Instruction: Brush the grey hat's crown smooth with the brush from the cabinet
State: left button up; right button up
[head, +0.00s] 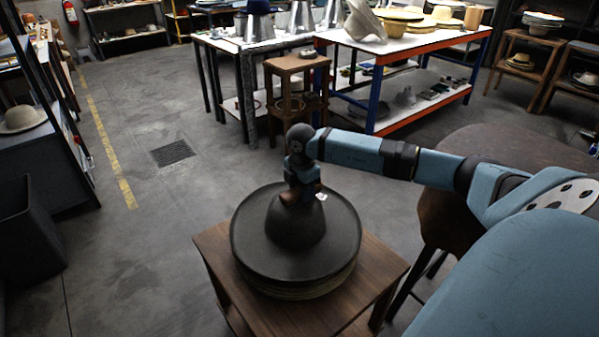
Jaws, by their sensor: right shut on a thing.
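The dark grey hat (295,247) lies brim down, crown up, on top of a stack of paler hats or brims (300,292) on a small wooden table (372,277). My right arm reaches in from the right, and my right gripper (302,188) points down at the top of the crown. It is shut on a small brown thing, which looks like the brush (290,198). The brush is at the upper crown; I cannot tell if it touches the felt. The gripper hides part of the crown top. My left gripper is not in view.
A dark round-topped stool or table (480,150) stands at the right, beneath my right arm. Behind are a wooden stool (297,63) and an orange-edged bench (425,47) with hats. A dark bin (28,232) stands at the left. The floor left of the small table is clear.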

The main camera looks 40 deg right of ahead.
jog(key=shift+w+a+p, duration=0.1)
jog(key=shift+a+p, duration=0.25)
jog(key=shift+a, duration=0.8)
jog(key=shift+r+p, duration=2.95)
jog(key=shift+r, duration=1.05)
jog(key=shift+d, duration=0.1)
